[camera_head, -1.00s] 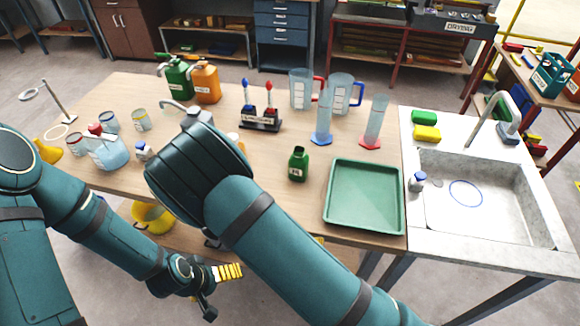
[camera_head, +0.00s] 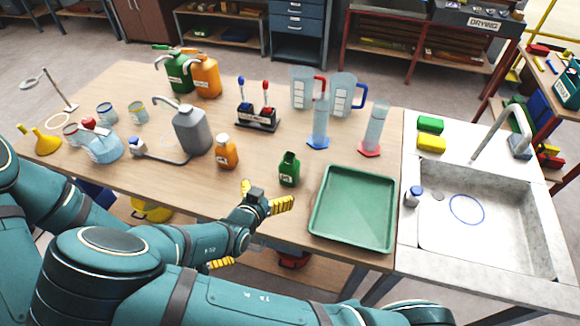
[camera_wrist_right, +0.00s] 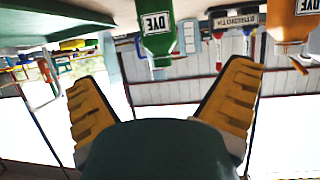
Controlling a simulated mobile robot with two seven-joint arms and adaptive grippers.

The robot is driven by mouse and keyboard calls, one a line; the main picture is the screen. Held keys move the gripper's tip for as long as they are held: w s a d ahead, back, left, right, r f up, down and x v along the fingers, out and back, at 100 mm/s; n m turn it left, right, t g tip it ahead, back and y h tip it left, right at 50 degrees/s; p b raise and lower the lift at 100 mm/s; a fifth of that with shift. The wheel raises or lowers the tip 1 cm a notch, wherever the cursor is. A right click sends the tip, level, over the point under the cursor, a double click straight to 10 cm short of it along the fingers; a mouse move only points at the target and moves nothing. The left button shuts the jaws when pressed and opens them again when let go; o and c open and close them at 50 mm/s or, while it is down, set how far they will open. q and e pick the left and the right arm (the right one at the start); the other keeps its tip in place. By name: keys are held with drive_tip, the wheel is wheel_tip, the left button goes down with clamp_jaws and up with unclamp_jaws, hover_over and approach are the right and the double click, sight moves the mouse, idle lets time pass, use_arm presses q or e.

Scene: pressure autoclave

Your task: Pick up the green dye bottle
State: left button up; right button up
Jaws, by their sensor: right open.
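The green dye bottle (camera_head: 289,169) stands upright on the wooden table, just left of the green tray. In the right wrist view the bottle (camera_wrist_right: 157,35) shows at the top, beyond the fingertips and apart from them, with its DYE label visible. My right gripper (camera_head: 268,196) is at the table's front edge, just in front and left of the bottle. Its yellow fingers (camera_wrist_right: 165,78) are spread with nothing between them. My left gripper (camera_head: 220,263) is low, beyond the table's front edge, mostly hidden behind my right arm; only a yellow finger shows.
An orange bottle (camera_head: 226,152) stands left of the green one, near a grey can (camera_head: 191,130). The green tray (camera_head: 318,228) lies close on the right, before the sink (camera_head: 540,255). Cylinders and a dropper rack (camera_head: 257,123) stand behind. Bare table surrounds the green bottle.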

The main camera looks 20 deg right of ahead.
sight(286, 173)
drive_tip(key=x, duration=0.7)
drive_tip(key=shift+w+d+f, duration=0.1)
drive_tip(key=shift+w+d, duration=0.15)
drive_tip(key=shift+d, duration=0.05)
drive_tip(key=shift+r+x, duration=0.1)
drive_tip(key=shift+x, duration=1.3)
drive_tip(key=shift+r+x, duration=0.15)
drive_tip(key=shift+x, duration=1.3)
drive_tip(key=shift+d+r, duration=0.1)
drive_tip(key=shift+d, duration=0.1)
drive_tip(key=c, duration=1.4)
